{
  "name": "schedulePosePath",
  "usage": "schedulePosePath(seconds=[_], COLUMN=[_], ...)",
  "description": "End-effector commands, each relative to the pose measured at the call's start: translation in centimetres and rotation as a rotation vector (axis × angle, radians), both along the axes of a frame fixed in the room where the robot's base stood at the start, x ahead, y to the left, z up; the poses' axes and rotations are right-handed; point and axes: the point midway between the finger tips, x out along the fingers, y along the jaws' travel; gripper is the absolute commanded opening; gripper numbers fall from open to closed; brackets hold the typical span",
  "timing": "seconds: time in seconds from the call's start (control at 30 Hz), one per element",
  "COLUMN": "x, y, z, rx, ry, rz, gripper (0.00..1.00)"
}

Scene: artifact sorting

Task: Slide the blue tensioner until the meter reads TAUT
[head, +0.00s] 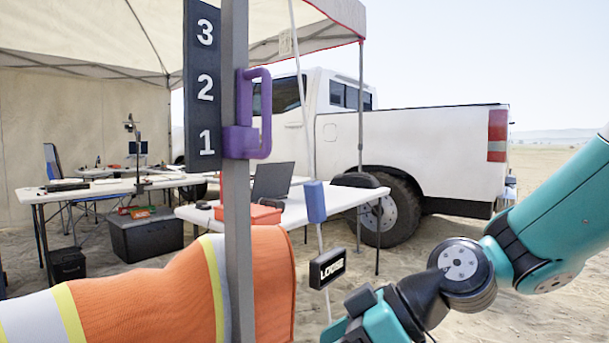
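The blue tensioner (315,202) is a small block on a thin pale cord that runs from the canopy down toward the ground. The meter (327,268) is a black box on the same cord below it, tilted, and its white text appears to read LOOSE. My gripper (375,324) is at the bottom edge, below and right of the meter and apart from the tensioner. Only its teal and black upper part shows. Its fingertips are cut off by the frame, so its opening is hidden.
A grey pole (237,200) stands left of the cord, with a purple handle (248,125) beside the 1 on a numbered board (203,85). Behind are a white table (345,197) and a pickup (430,150). Sand is open at right.

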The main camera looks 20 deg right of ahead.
Motion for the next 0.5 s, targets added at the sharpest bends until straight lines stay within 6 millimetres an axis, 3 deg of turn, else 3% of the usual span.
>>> schedulePosePath(seconds=[0.03, 0.1, 0.2, 0.33, 0.4, 0.5], x=[2.9, 6.3, 9.6, 11.6, 12.1, 12.8], y=[-1.9, -4.6, -9.4, -14.1, -15.2, -15.2], z=[3.9, 7.0, 10.5, 12.7, 13.2, 13.5], rx=[0.078, 0.156, 0.202, 0.2, 0.195, 0.192], ry=[-0.114, -0.301, -0.522, -0.687, -0.725, -0.739], rz=[-0.055, -0.137, -0.281, -0.425, -0.46, -0.471], gripper=[0.62, 0.62, 0.62, 0.62, 0.62, 0.62])
